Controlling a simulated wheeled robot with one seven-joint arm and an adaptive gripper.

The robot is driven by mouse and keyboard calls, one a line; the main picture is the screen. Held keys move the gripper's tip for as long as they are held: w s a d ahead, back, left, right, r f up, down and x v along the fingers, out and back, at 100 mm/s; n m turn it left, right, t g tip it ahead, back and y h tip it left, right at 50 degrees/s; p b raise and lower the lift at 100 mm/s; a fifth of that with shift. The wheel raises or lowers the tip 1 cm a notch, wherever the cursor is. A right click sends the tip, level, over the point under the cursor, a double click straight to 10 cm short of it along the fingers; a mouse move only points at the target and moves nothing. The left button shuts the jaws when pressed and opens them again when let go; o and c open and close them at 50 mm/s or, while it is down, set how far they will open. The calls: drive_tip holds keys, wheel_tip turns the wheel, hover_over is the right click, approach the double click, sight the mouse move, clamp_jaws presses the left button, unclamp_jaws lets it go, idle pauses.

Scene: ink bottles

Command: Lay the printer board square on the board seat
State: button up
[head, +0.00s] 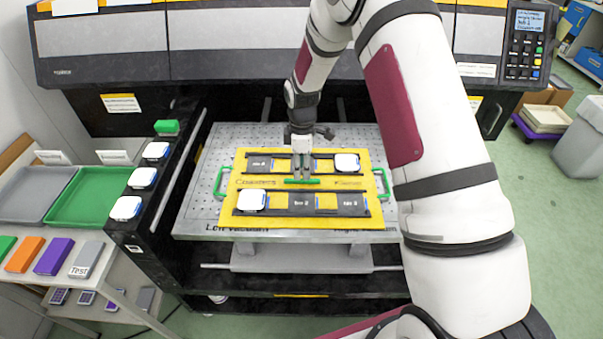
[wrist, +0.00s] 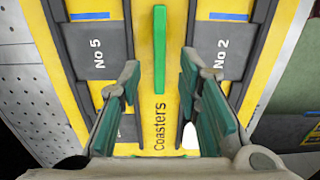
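The yellow printer board (head: 275,220), labelled Coasters, lies on the perforated metal platform (head: 205,205). Its edges look roughly parallel to the platform's, but exact squareness cannot be told. I cannot pick out a separate board seat. A green bar (head: 301,181) is at the board's middle; it also shows in the wrist view (wrist: 160,48). My gripper (head: 302,178) is above the board's middle. In the wrist view, my gripper (wrist: 159,66) has its teal-padded fingers apart, with the green bar between them in the picture. Contact with the bar is not visible.
White coasters sit in the board's front-left (head: 252,200) and back-right (head: 347,163) slots. Green handles (head: 217,182) (head: 385,184) flank the board. The dark printer body (head: 120,70) rises behind. A black ledge with white coasters (head: 126,208) and a green tray (head: 88,196) are left.

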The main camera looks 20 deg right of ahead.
wheel_tip(320, 180, up, 9)
drive_tip(key=b, duration=0.1)
wheel_tip(320, 180, up, 10)
drive_tip(key=m+t, duration=0.1)
drive_tip(key=m, duration=0.2)
hover_over(302, 180)
drive_tip(key=s, duration=0.4)
drive_tip(key=s+r+m+t, duration=0.2)
drive_tip(key=s+r+m, duration=0.1)
drive_tip(key=s+r, duration=0.45)
drive_tip(key=s+r+m+t, duration=0.1)
drive_tip(key=s+r+m, duration=0.2)
drive_tip(key=s, duration=0.6)
drive_tip(key=s+r+m+t, duration=0.1)
drive_tip(key=s+r+m, duration=0.2)
drive_tip(key=s, duration=0.6)
drive_tip(key=shift+s+r+m+t, duration=0.15)
drive_tip(key=shift+s+m+t, duration=0.15)
drive_tip(key=shift+m, duration=0.9)
